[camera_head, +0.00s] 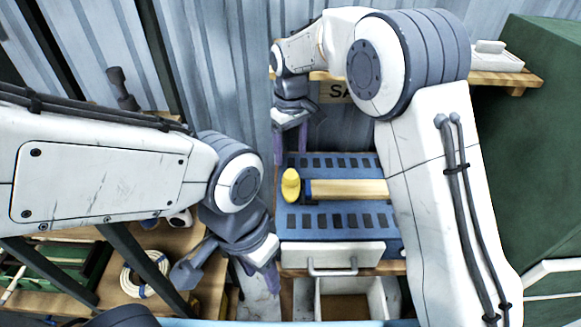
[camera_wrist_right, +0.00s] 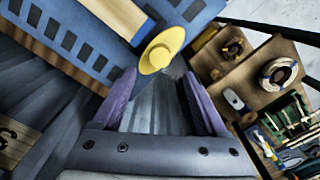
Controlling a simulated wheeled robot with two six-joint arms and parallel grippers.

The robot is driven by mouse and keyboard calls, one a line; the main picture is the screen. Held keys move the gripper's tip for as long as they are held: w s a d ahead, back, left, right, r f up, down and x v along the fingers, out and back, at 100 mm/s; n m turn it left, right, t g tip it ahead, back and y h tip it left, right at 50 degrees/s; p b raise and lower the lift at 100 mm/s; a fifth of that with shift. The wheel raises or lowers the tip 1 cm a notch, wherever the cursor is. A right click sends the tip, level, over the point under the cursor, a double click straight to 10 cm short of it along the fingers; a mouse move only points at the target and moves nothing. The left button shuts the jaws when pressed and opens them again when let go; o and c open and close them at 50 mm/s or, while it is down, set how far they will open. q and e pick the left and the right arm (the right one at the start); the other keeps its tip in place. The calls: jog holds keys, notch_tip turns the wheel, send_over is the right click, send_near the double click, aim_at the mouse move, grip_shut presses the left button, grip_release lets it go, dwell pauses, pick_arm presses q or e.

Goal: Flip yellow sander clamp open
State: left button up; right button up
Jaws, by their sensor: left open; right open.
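The yellow sander clamp (camera_head: 291,184) is a round yellow piece at the left end of a light wooden bar on the blue slotted sander bed (camera_head: 330,222). In the right wrist view, the yellow clamp (camera_wrist_right: 161,50) lies just beyond the purple fingertips, roughly centred between them. My right gripper (camera_head: 290,148) is open and empty, above and behind the clamp in the head view; it also shows in the right wrist view (camera_wrist_right: 158,85). My left gripper (camera_head: 258,278) is open, low and left of the sander; its fingers are partly hidden by its wrist.
A white drawer front with a handle (camera_head: 332,268) is below the sander bed. A wooden shelf (camera_head: 515,78) and green cabinet (camera_head: 548,130) stand at right. A wooden table at lower left holds a rope coil (camera_head: 146,274) and tools. Corrugated wall is behind.

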jog(key=shift+r, duration=1.35)
